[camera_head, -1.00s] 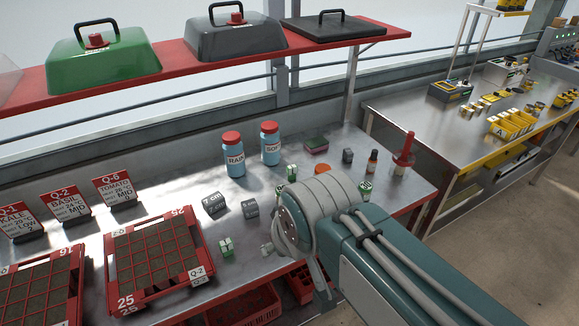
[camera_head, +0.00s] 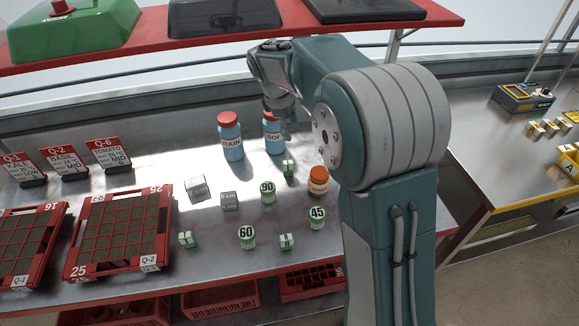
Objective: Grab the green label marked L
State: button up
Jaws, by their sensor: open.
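Small green-and-white blocks stand on the metal bench: one at the left (camera_head: 187,239), one at the front (camera_head: 287,242) and one farther back (camera_head: 288,168). Their markings are too small to read, so I cannot tell which bears an L. Round green-and-white pieces marked 90 (camera_head: 267,191), 60 (camera_head: 246,237) and 45 (camera_head: 317,218) stand among them. My gripper (camera_head: 284,100) is at the end of my raised arm, above the back of the bench near the blue bottles. It is open, holds nothing I can see, and its fingertips are hard to make out.
Blue bottles marked RAIN (camera_head: 230,137) and SOF (camera_head: 273,133) stand at the back. Grey cubes (camera_head: 196,187), an orange-lidded jar (camera_head: 318,180) and a red seed tray (camera_head: 120,235) share the bench. A red shelf (camera_head: 150,52) hangs above. My arm hides the bench's right part.

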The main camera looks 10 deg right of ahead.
aim_at(289, 162)
jog(key=w+f+n, duration=0.1)
jog(key=w+f, duration=0.2)
jog(key=f, duration=0.3)
jog(key=w+f+n+g+h, duration=0.1)
jog(key=w+f+n, duration=0.1)
jog(key=f, duration=0.4)
jog(key=w+f+n, duration=0.2)
jog(key=w+f, duration=0.1)
jog(key=f, duration=0.3)
jog(key=shift+w+a+g+h, duration=0.2)
jog(key=shift+w+g+h, duration=0.1)
jog(key=shift+h, duration=0.1)
jog(key=shift+d+f, duration=0.1)
jog(key=shift+f, duration=0.5)
jog(key=x, duration=0.5)
jog(key=shift+d, duration=0.4)
jog(key=shift+a, duration=0.1)
grip_shut()
